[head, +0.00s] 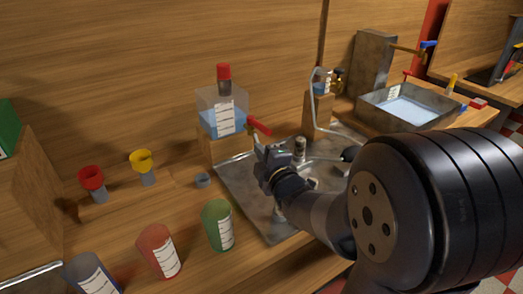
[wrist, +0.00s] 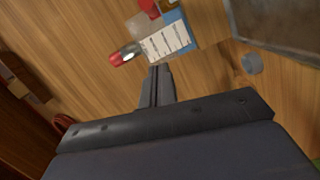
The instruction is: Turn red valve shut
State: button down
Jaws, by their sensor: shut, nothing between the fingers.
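The red valve handle (head: 258,126) is a short red lever at the right side of a clear tank (head: 208,98) holding blue liquid. The tank has a white label and a red-capped neck (head: 223,75). My gripper (head: 262,150) is just below and in front of the red handle, shut and empty. Whether it touches the handle I cannot tell. In the wrist view the shut fingers (wrist: 158,75) point toward the labelled tank (wrist: 182,42). A red piece (wrist: 150,8) at the top edge there appears to be the valve handle, partly cut off.
A metal tray (head: 245,190) lies under my arm, with a bent pipe (head: 313,100) behind it. Green (head: 218,225) and red (head: 157,250) labelled cups stand in front. A small grey ring (head: 203,180) is left of the tray. A water basin (head: 410,108) is at the back right.

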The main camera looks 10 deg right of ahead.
aim_at(260, 126)
jog(key=w+d+f+p, duration=0.1)
jog(key=w+d+p, duration=0.1)
jog(key=w, duration=0.8)
jog(key=shift+d+f, duration=0.15)
jog(key=shift+y, duration=0.3)
